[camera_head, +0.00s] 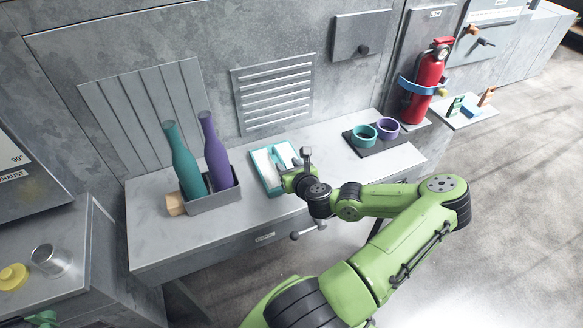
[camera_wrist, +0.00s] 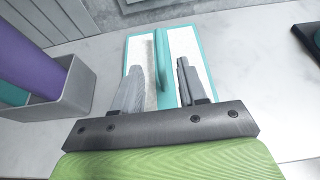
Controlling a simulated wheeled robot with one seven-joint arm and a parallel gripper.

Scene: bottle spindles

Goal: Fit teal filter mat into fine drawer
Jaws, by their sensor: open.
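The teal filter mat (camera_head: 262,170) lies on the light grey worktop, a white panel with a teal frame and a raised teal bar along its middle. In the wrist view the mat (camera_wrist: 201,50) is straight ahead. My gripper (camera_wrist: 160,75) is open, its two fingers on either side of the teal bar and apart from each other. I cannot tell whether they touch the mat. In the head view my gripper (camera_head: 296,165) is over the mat's right part and hides some of it. A drawer front with a small label (camera_head: 264,237) shows under the worktop's front edge; I cannot read the label.
A grey bin (camera_head: 216,199) with a teal bottle (camera_head: 184,160) and a purple bottle (camera_head: 215,155) stands left of the mat. A dark tray (camera_head: 371,148) with teal and purple rings lies to the right. A louvred vent (camera_head: 275,92) is on the wall behind.

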